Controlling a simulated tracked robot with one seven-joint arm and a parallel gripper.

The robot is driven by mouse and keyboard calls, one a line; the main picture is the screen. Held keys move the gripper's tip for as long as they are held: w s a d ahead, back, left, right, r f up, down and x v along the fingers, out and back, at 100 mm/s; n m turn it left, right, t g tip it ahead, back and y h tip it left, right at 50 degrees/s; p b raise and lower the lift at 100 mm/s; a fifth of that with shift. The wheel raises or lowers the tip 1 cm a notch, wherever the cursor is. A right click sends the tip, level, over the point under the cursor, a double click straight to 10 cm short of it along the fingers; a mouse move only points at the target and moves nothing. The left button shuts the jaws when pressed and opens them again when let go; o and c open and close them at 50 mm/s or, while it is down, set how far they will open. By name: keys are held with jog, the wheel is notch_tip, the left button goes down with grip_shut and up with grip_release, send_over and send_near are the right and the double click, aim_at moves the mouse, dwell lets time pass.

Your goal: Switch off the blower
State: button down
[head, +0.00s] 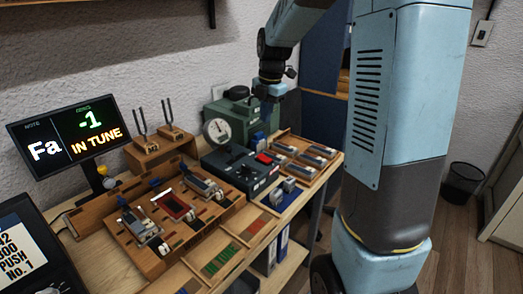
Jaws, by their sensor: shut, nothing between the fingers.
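A green machine (240,112) with a round dial gauge (217,131) stands at the back of the bench and looks like the blower. In front of it is a dark control box (232,168) with a red switch (264,158) and several small dark controls on top. The switch positions are too small to read. My gripper (268,103) is in front of the green machine, above and behind the control box, pointing down. It is shut and empty, and its fingertips are hard to make out. It appears to be apart from the control box.
A wooden tray (165,262) of key mechanisms fills the bench's left. A tuner screen (70,137) reads "Fa -1 IN TUNE". Tuning forks (166,115) stand behind. A tray of metal blocks (327,152) lies right of the control box. A wastebin (462,182) is on the floor.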

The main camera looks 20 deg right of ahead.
aim_at(261, 157)
jog(key=shift+f, duration=0.1)
jog(key=f, duration=0.4)
jog(key=w+f, duration=0.1)
jog(key=f, duration=0.4)
jog(key=a+f, duration=0.1)
jog(key=f, duration=0.3)
jog(key=shift+w+f, duration=0.15)
jog(key=shift+f, duration=0.25)
